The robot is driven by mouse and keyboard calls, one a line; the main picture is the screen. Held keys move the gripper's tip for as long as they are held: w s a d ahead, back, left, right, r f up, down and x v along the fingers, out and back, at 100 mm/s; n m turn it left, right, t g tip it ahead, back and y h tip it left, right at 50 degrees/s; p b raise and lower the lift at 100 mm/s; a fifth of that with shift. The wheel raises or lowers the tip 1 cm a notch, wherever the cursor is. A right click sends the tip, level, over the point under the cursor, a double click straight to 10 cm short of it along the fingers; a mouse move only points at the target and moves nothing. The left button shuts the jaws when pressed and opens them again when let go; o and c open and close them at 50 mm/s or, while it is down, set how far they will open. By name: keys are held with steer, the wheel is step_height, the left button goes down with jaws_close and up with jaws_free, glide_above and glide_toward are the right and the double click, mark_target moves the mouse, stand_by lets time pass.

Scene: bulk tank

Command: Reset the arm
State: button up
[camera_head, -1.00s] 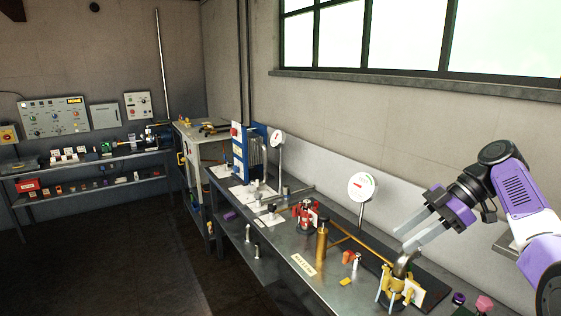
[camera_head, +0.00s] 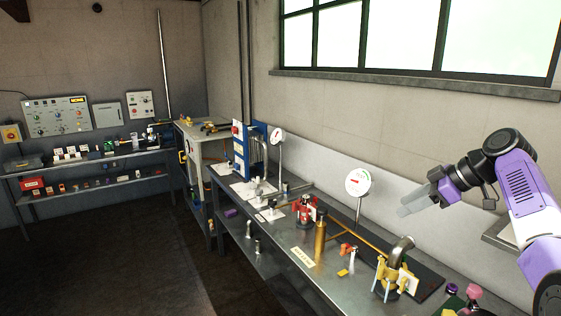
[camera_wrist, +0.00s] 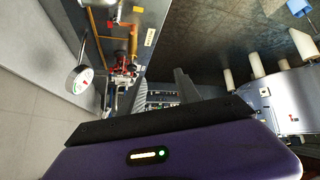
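My gripper (camera_head: 414,204) is raised above the right part of the metal bench (camera_head: 300,238), in front of the wall, with its pale fingers pointing left. The fingers overlap in the head view. In the wrist view (camera_wrist: 162,92) they stand apart with a gap between them and nothing held. The purple gripper body fills the lower part of that view. No other object is named by the task.
On the bench below stand a yellow clamp-like fitting with a grey elbow pipe (camera_head: 400,252), a brass cylinder (camera_head: 320,242), a red fitting (camera_head: 306,208) and a dial gauge (camera_head: 358,183). The wall and window sill (camera_head: 420,85) are behind. Dark floor (camera_head: 120,255) is clear at left.

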steer(key=w+d+f+m+t+h+b, duration=0.1)
steer(key=w+d+f+m+t+h, duration=0.1)
steer(key=f+m+t, duration=0.3)
steer(key=w+d+f+m+t+h+b, duration=0.1)
steer(key=w+d+f+m+h+b, duration=0.15)
steer(key=f, duration=0.45)
steer(key=s+a+f+m+t+h+b, duration=0.2)
steer(key=s+f+m+t+h, duration=0.15)
steer(key=s+f, duration=0.75)
steer(key=s+a+f+b, duration=0.4)
steer(key=s+a, duration=0.1)
steer(key=s, duration=1.3)
steer(key=s+a+f+b, duration=0.4)
steer(key=s+a, duration=0.1)
steer(key=s, duration=1.3)
steer(key=s+a+f+m+y+b, duration=0.1)
steer(key=s+a+f+b, duration=0.3)
steer(key=s, duration=1.4)
steer(key=shift+a+f, duration=0.4)
steer(key=shift+a, duration=0.2)
steer(key=shift+s, duration=0.1)
